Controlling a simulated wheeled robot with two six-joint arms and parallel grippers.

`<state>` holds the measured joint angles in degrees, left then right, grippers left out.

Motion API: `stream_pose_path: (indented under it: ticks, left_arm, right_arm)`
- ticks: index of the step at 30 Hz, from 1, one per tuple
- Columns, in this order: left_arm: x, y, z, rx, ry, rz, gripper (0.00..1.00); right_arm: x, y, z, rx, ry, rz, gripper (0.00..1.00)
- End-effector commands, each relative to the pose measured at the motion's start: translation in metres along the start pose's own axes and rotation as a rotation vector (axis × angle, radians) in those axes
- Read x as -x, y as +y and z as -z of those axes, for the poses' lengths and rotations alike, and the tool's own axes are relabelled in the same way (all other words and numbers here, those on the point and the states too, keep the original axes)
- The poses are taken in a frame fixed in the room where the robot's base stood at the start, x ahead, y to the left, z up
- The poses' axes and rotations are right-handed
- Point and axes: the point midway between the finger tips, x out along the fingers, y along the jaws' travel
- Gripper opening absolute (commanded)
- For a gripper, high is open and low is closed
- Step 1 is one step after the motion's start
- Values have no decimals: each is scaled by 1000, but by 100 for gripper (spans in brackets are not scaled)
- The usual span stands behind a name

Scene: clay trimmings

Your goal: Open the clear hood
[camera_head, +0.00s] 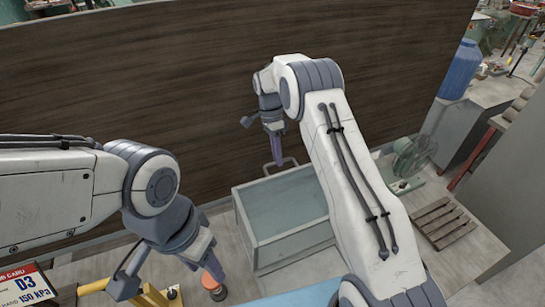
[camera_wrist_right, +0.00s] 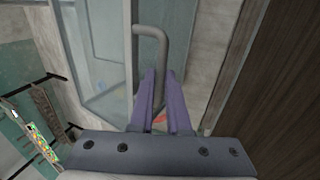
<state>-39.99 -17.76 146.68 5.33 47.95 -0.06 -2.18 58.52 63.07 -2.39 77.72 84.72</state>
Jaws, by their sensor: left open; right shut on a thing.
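The clear hood (camera_head: 287,203) is a grey-framed box with see-through panels, right of centre in the head view. In the right wrist view its glass (camera_wrist_right: 95,45) fills the upper left. A grey bent bar handle (camera_wrist_right: 150,31) stands at its edge. My right gripper (camera_head: 280,160) is at the hood's far edge, with its purple fingers (camera_wrist_right: 161,98) shut on the handle. I cannot tell whether there is a gap under the hood's edge. My left gripper (camera_head: 198,250) is open and empty at the lower left, apart from the hood.
A dark wooden panel (camera_head: 150,75) stands close behind the hood. A green fan (camera_head: 410,158) and a wooden pallet (camera_head: 442,222) are to the right. An orange-topped object (camera_head: 213,277), yellow bars (camera_head: 150,297) and a sign (camera_head: 25,285) are near my left gripper.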

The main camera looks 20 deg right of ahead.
Motion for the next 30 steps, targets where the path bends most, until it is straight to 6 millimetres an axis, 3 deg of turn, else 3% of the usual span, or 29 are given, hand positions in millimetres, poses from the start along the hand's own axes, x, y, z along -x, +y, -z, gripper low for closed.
stream_pose_path:
  ticks: [10,11,12,13,25,30]
  left_arm:
    - [0,0,0,0,0,0,50]
    - [0,0,0,0,0,0,50]
    - [0,0,0,0,0,0,50]
    - [0,0,0,0,0,0,50]
    - [-4,0,0,0,0,0,50]
    - [-21,-2,-1,0,1,0,50]
  right_arm:
    - [-1,0,-3,2,-9,-4,0]
    - [-1,0,-3,2,-9,-4,22]
    - [-1,0,-3,2,-8,-4,38]
    - [-1,0,-3,2,-8,-4,45]
    - [3,-1,-1,0,-5,0,45]
    - [25,-3,-1,0,-4,6,45]
